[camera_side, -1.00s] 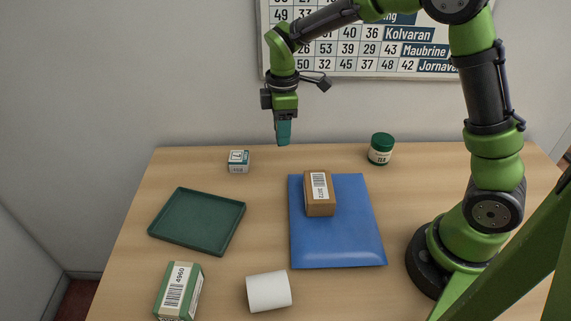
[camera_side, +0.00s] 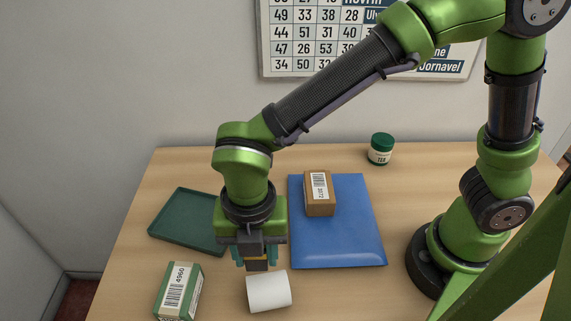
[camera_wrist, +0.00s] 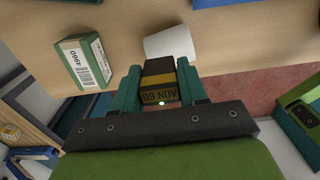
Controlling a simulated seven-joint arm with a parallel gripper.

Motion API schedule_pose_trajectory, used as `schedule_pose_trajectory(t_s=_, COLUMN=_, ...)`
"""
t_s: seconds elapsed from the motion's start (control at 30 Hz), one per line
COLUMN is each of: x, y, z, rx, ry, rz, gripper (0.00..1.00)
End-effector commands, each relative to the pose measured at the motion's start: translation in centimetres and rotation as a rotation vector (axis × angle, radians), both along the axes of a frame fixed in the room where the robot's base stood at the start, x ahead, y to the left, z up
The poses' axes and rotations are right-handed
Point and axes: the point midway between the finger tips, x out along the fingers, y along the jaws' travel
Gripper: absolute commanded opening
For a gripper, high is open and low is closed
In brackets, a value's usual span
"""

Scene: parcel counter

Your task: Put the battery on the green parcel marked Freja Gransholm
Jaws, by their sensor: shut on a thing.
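My gripper (camera_side: 255,255) points down at the front middle of the table, left of the blue mailer. It is shut on a dark block with a yellow band, probably the battery (camera_wrist: 158,82), which has printed lettering. In the side view only a small dark end of it shows between the teal fingers. A green-and-white parcel (camera_side: 178,291) lies at the front left, left of my gripper, with a barcode label reading 4960. It also shows in the wrist view (camera_wrist: 84,63), left of the held block. I cannot read a name on it.
A white cylinder (camera_side: 269,292) lies just in front of my gripper. A green tray (camera_side: 185,220) is partly behind my arm. A brown box (camera_side: 319,195) sits on the blue mailer (camera_side: 338,245). A green-lidded jar (camera_side: 381,149) stands at the back.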

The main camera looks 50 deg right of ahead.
Motion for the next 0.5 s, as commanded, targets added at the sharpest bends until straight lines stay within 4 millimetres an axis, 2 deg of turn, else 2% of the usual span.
schedule_pose_trajectory(t_s=0.2, x=3.6, y=4.4, z=-0.6, rx=0.0, ry=0.0, rz=-0.001, gripper=0.09)
schedule_pose_trajectory(t_s=0.5, x=7.8, y=9.3, z=-1.3, rx=0.0, ry=0.0, rz=-0.003, gripper=0.09)
